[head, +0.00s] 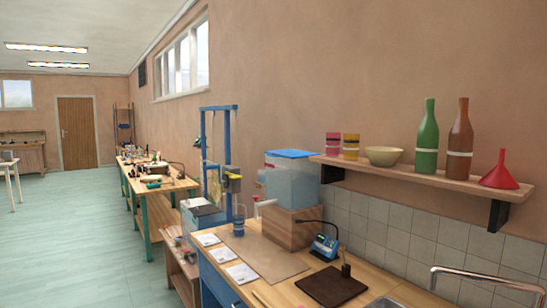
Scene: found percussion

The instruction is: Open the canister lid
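A translucent pale blue canister (292,184) stands on a wooden block (290,230) on the workbench against the wall. Its flat blue lid (292,153) lies over the top. A small tap with a red part (266,203) sticks out low on its left side. Neither of my grippers is in view.
A wall shelf (420,174) to the right holds cups, a bowl (384,156), two bottles and a red funnel (500,172). A blue frame (226,170) stands left of the canister. A blue device (325,244), dark board (331,286) and metal faucet (480,280) are nearer.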

